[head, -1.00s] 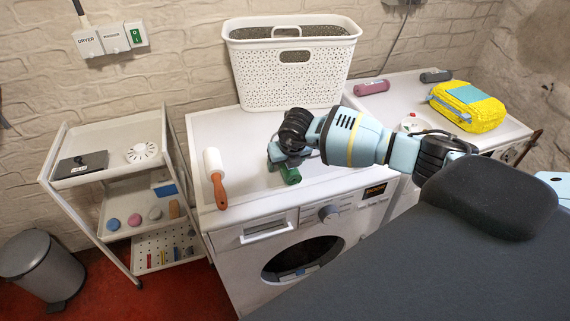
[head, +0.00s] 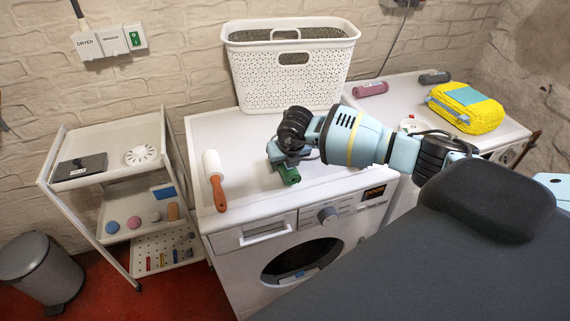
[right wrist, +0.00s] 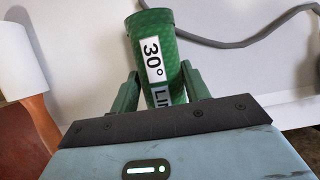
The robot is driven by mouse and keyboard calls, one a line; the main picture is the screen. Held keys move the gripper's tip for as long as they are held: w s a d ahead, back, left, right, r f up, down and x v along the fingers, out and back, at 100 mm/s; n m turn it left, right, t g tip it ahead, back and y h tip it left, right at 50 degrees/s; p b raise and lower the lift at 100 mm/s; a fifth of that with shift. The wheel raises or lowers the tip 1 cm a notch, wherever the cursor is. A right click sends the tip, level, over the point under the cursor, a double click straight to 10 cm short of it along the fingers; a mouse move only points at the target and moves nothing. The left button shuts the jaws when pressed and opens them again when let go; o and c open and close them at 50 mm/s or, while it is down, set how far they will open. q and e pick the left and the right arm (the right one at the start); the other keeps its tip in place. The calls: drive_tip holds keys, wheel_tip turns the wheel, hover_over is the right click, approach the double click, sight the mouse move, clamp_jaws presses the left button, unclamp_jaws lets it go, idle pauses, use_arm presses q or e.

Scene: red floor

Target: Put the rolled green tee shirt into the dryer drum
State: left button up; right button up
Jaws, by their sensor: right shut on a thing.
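The rolled green tee shirt (head: 289,175) is a small dark green cylinder on or just above the white top of the front machine. The near front-loading machine (head: 255,238) has a round dark door opening (head: 303,259). I cannot tell which is the dryer. My left gripper is not in view.
A lint roller (head: 213,163) lies left on the machine top. A white basket (head: 290,85) stands behind. A yellow bundle (head: 468,115) and small rolls sit on the right machine. A white trolley (head: 70,187) and grey bin (head: 62,275) stand left, on red floor.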

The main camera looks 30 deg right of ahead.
drive_tip(key=v, duration=0.3)
drive_tip(key=shift+r, duration=0.1)
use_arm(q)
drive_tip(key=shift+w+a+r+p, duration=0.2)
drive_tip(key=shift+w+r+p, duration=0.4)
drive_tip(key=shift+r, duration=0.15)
use_arm(e)
drive_tip(key=s+a+r, duration=0.1)
drive_tip(key=s+a, duration=0.2)
drive_tip(key=s, duration=1.1)
drive_tip(key=shift+s+r, duration=0.15)
drive_tip(key=shift+s, duration=0.15)
